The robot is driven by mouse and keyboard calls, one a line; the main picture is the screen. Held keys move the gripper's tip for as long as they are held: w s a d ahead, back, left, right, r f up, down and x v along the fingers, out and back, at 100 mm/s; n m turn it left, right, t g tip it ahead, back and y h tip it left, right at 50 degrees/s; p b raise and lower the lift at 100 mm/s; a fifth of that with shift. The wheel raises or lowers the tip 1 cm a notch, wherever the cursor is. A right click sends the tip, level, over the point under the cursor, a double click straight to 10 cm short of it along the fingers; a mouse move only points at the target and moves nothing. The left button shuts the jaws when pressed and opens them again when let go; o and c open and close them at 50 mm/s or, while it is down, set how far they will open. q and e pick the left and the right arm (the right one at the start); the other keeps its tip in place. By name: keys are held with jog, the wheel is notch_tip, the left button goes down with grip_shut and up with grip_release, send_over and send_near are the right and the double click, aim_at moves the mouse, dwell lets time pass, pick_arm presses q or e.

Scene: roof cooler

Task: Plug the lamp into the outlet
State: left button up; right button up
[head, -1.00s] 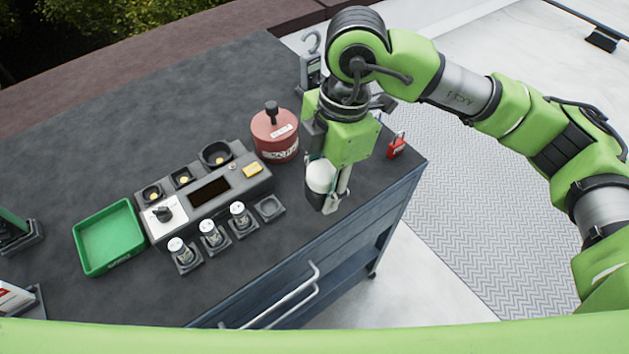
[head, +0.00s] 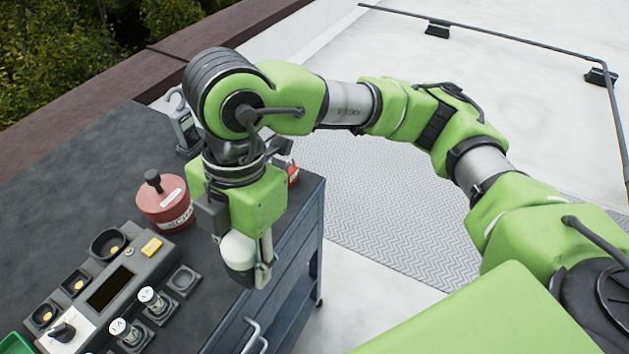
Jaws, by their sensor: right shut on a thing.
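My right gripper (head: 250,279) points down near the right edge of the dark worktop (head: 70,180). It is shut on a rounded white thing (head: 238,248) with a darker lower part. The fingers and the gripper body hide some of it, so I cannot tell whether it is a lamp. A grey control box (head: 112,285) with round dark sockets, a dark display and a yellow button stands left of the gripper. I cannot make out a clear lamp or outlet. My left gripper is not in view.
A red labelled canister (head: 165,205) stands left of the gripper. White-topped cylinders (head: 152,299) sit in square holders, beside an empty holder (head: 183,280). A grey meter (head: 184,130) and a red padlock (head: 292,174) are behind. A green tray (head: 15,344) shows at lower left.

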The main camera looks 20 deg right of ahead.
jog(key=w+d+m+t, duration=0.1)
jog(key=w+d+m, duration=0.2)
jog(key=d+m, duration=0.4)
jog(key=w+d+f+m+t+h, duration=0.1)
jog(key=w+d+m, duration=0.3)
jog(key=m, duration=1.3)
jog(key=d, duration=0.4)
jog(key=shift+w+d+f+m+t+h, duration=0.2)
jog(key=shift+w+d+m+t+h, duration=0.1)
jog(key=shift+t, duration=0.1)
